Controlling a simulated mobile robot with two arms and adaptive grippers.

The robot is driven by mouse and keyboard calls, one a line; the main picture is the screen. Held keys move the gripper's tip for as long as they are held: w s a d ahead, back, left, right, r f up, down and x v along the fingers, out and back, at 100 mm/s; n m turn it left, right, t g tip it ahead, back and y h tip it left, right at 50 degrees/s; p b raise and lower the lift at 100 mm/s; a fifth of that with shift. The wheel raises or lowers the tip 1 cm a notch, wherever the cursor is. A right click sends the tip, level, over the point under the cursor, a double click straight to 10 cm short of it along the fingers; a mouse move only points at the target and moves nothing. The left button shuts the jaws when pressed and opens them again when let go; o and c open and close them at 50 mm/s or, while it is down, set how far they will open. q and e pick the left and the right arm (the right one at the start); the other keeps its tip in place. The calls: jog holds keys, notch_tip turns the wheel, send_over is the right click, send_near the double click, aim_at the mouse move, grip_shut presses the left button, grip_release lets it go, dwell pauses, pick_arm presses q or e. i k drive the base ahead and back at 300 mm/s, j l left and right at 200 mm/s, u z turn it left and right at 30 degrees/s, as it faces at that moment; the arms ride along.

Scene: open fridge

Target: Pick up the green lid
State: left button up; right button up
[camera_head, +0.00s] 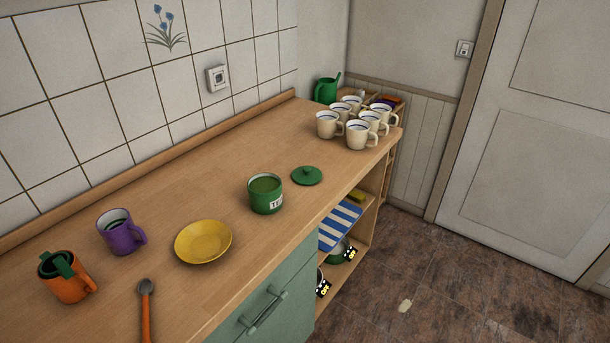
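The green lid (307,175) is a round, dark green disc with a small knob on top. It lies flat on the wooden counter, near its front edge and right of the middle of the view. A green canister (266,196) with a white label stands upright to its left, apart from it. The canister's top appears open, with green showing inside. Neither of my grippers shows in this view.
Several cream mugs (361,134) stand at the counter's far end. A yellow bowl (203,242), a purple mug (120,232), an orange mug (68,278) and a spoon (146,308) occupy the near left. Open shelves (362,232) lie below the counter. The counter around the lid is clear.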

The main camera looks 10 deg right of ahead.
aim_at(305, 174)
jog(key=i+l+u, duration=0.5)
jog(key=i+l, duration=0.15)
jog(key=l, duration=0.15)
